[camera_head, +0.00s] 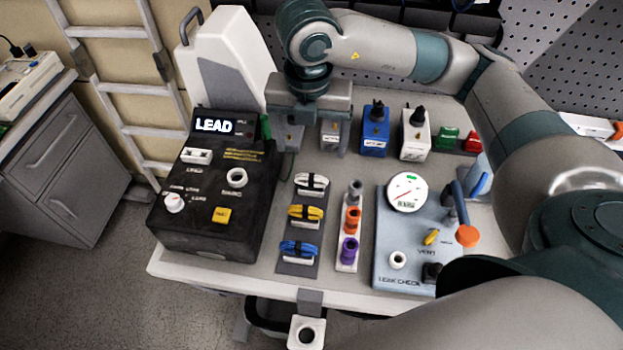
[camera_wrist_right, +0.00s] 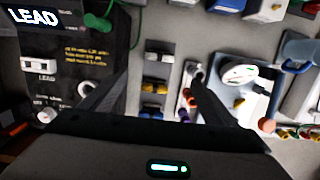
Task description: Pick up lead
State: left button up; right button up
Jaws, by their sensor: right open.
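Three coiled leads lie on a dark strip on the table: a white lead (camera_head: 311,184), a yellow lead (camera_head: 306,213) and a blue lead (camera_head: 298,249). My right gripper (camera_head: 312,150) is open and empty, pointing down behind the white lead. In the wrist view, the yellow lead (camera_wrist_right: 154,88) and blue lead (camera_wrist_right: 152,105) show between the spread fingers. A black pump unit (camera_head: 213,195) stands left of the leads, its screen (camera_head: 214,125) reading LEAD. My left gripper is not in view.
A rack (camera_head: 346,262) with grey, orange and purple connectors stands right of the leads. Beyond it is a blue-grey leak-check panel (camera_head: 400,278) with a gauge. A blue box (camera_head: 376,130) and a white box (camera_head: 415,135) stand at the back. The strip has narrow clear table on both sides.

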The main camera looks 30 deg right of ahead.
aim_at(311, 176)
jog(key=shift+w+d+f+p, duration=0.15)
jog(key=shift+f+p, duration=0.1)
jog(key=shift+f, duration=1.35)
jog(key=shift+w+d+f+p, duration=0.1)
jog(key=shift+w+f+p, duration=0.15)
jog(key=shift+f, duration=1.4)
jog(key=shift+w+d+f+p, duration=0.15)
jog(key=shift+f+p, duration=0.1)
jog(key=shift+f, duration=1.35)
jog(key=shift+w+f+p, duration=0.1)
jog(key=shift+f+p, duration=0.15)
jog(key=shift+p, duration=0.15)
jog(key=f, duration=0.1)
jog(key=f+p, duration=0.2)
jog(key=shift+w+d+f, duration=0.35)
jog(key=shift+w, duration=0.05)
jog(key=shift+w+f, duration=0.1)
jog(key=shift+f, duration=0.3)
jog(key=c, duration=1.2)
jog(key=shift+o, duration=0.2)
jog(key=shift+r, duration=0.1)
